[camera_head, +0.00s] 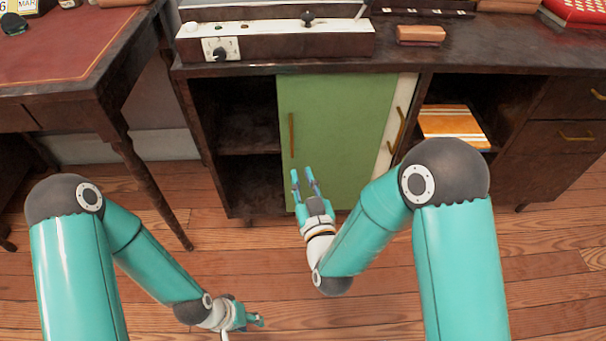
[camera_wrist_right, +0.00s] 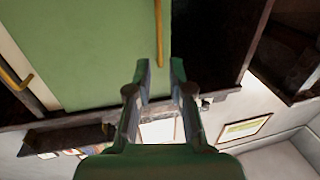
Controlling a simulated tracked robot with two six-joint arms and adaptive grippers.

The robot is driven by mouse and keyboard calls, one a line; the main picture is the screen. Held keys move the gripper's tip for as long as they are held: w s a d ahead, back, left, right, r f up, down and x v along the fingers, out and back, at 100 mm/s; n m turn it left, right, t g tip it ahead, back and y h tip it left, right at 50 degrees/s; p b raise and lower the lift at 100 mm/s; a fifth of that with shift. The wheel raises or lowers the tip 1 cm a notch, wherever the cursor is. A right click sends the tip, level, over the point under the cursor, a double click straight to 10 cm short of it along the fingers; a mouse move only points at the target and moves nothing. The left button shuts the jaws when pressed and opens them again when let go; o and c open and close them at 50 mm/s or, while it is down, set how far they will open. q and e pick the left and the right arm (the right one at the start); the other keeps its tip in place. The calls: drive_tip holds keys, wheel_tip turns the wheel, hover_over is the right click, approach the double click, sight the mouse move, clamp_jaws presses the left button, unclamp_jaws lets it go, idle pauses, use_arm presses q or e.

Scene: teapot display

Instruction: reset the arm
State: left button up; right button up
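My right gripper (camera_head: 303,172) is open and empty in front of the lower part of the green sliding door (camera_head: 335,120). In the right wrist view its two fingers (camera_wrist_right: 160,72) stand apart with nothing between them. The door's handle (camera_wrist_right: 159,35) shows just beyond the fingertips there; in the head view the same handle (camera_head: 291,135) is above the gripper. I cannot tell any contact. My left gripper (camera_head: 258,320) is low over the wooden floor at the bottom of the head view; its fingers are too small to tell open from shut.
A dark cabinet (camera_head: 490,60) holds the door, with an open dark compartment (camera_head: 248,125) on its left and an orange striped thing (camera_head: 450,125) on a right shelf. A control box (camera_head: 275,42) and a brown block (camera_head: 420,34) sit on top. A red-topped desk (camera_head: 60,50) stands left.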

drive_tip(key=s+d+f+m+g+h, duration=0.1)
drive_tip(key=d+f+m+g+h, duration=0.25)
drive_tip(key=d+f, duration=1)
drive_tip(key=s+f+g+y, duration=0.2)
drive_tip(key=s+f+g, duration=0.6)
drive_tip(key=s+f, duration=0.3)
drive_tip(key=s+a+f+g+y, duration=0.1)
drive_tip(key=s+a+g, duration=0.15)
drive_tip(key=s, duration=0.35)
drive_tip(key=s+a+f+g+y, duration=0.1)
drive_tip(key=s+g, duration=0.2)
drive_tip(key=s, duration=0.3)
wheel_tip(320, 180, up, 37)
drive_tip(key=p, duration=3.7)
drive_tip(key=shift+w+r+m, duration=0.15)
drive_tip(key=shift+w+m, duration=0.15)
drive_tip(key=shift+m, duration=0.05)
